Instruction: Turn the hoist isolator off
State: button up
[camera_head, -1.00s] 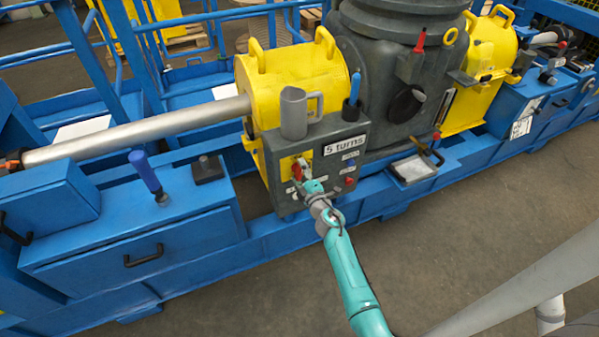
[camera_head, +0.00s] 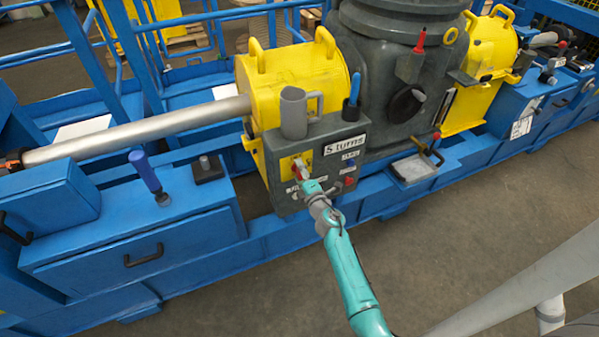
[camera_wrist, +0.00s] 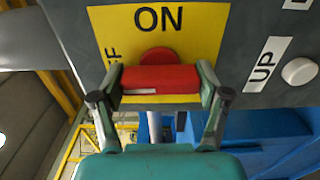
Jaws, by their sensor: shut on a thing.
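The hoist isolator is a yellow plate (camera_wrist: 205,40) with a red handle (camera_wrist: 160,79) on the front of a dark grey control box (camera_head: 283,207). In the wrist view the word ON is above the handle, and a partly hidden label ending in F is to its left. The red bar lies crosswise below ON, in front of a red round hub (camera_wrist: 158,56). My gripper (camera_wrist: 161,84) has one finger at each end of the bar and is shut on it.
A white button (camera_wrist: 299,71) beside an UP label is right of the isolator in the wrist view. A grey mug (camera_head: 294,113) and a blue-handled tool (camera_head: 353,92) are on top of the box. A tray (camera_head: 414,168) is at right. Floor in front is clear.

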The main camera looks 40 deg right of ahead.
jog(key=o, duration=1.2)
jog(key=shift+c, duration=0.2)
jog(key=v, duration=1.2)
jog(key=shift+a, duration=0.1)
